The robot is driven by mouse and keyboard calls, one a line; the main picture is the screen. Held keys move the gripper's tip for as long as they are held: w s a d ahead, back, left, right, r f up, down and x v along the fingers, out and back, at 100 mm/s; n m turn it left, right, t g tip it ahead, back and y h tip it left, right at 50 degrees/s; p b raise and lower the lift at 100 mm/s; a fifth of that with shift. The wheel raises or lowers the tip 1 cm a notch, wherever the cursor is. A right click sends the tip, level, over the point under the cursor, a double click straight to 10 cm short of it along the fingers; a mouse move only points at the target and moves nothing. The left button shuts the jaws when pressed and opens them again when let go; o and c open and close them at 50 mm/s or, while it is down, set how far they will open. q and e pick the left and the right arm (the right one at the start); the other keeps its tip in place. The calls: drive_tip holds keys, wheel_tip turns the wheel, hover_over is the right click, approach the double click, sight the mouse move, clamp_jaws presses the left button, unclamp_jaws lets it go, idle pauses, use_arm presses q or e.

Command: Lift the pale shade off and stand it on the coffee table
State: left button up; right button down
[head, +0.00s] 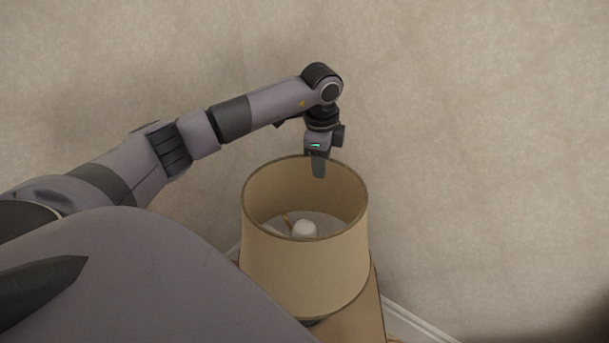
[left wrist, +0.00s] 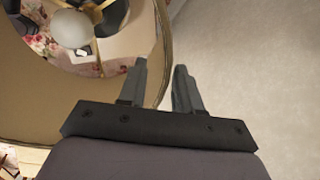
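The pale shade (head: 305,270) is a beige drum with dark trim, upright around a white bulb (head: 305,229) in the head view. My left gripper (head: 318,175) is at its far rim, pointing down, with a finger in front of the inner wall. In the left wrist view the shade (left wrist: 95,100) fills the left side. There my left gripper (left wrist: 160,68) is open, its fingers apart, one on the inner side of the rim and one on the outer side. Contact cannot be told. My right gripper is not in view. I cannot make out the coffee table.
A wooden surface (head: 358,318) shows under the lamp, close to the wall (head: 480,130). A white baseboard (head: 408,322) runs along the wall at lower right. Floral cloth or rug (left wrist: 40,45) shows down through the shade in the left wrist view.

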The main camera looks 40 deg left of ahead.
use_arm(q)
clamp_jaws()
drive_tip(key=shift+r, duration=0.15)
